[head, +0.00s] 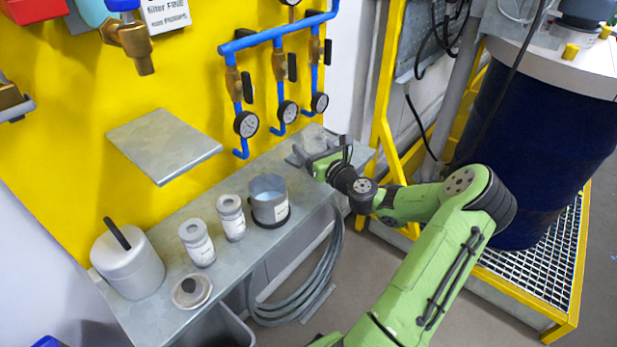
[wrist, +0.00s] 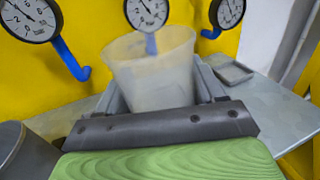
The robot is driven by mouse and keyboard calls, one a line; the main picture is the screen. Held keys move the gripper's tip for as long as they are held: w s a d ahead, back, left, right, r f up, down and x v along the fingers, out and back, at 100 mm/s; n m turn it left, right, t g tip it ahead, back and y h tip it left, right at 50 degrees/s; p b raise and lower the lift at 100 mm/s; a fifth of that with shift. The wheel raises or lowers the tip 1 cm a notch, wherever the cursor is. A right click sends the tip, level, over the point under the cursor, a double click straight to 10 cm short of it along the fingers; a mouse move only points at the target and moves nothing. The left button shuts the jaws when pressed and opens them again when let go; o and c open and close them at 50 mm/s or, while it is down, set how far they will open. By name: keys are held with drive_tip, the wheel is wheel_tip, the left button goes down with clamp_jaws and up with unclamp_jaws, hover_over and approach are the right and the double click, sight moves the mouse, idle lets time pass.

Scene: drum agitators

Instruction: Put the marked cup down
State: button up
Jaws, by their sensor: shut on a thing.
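A translucent whitish cup (wrist: 150,75), open at the top, stands roughly upright between the fingers of my gripper (wrist: 158,95) in the wrist view. The gripper is shut on it. No mark shows on the side of the cup that I see. In the head view my gripper (head: 302,156) is over the right end of the grey shelf (head: 215,262), and the cup (head: 314,142) shows only faintly behind it. The cup's base is hidden by the gripper, so I cannot tell whether it touches the shelf.
Two labelled jars (head: 198,245), a lidded canister (head: 128,268) and a round lid (head: 191,291) are farther left. Gauges (head: 246,124) on blue pipes hang close behind. A small grey tray (wrist: 233,71) lies right of the cup.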

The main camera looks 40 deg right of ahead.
wheel_tip(320, 180, down, 4)
drive_tip(key=shift+f+b, duration=0.15)
drive_tip(key=shift+b, duration=0.75)
drive_tip(key=shift+f, duration=0.15)
drive_tip(key=o, duration=1.1)
drive_tip(key=shift+r, duration=0.2)
drive_tip(key=p+v, duration=0.1)
drive_tip(key=v, duration=1.1)
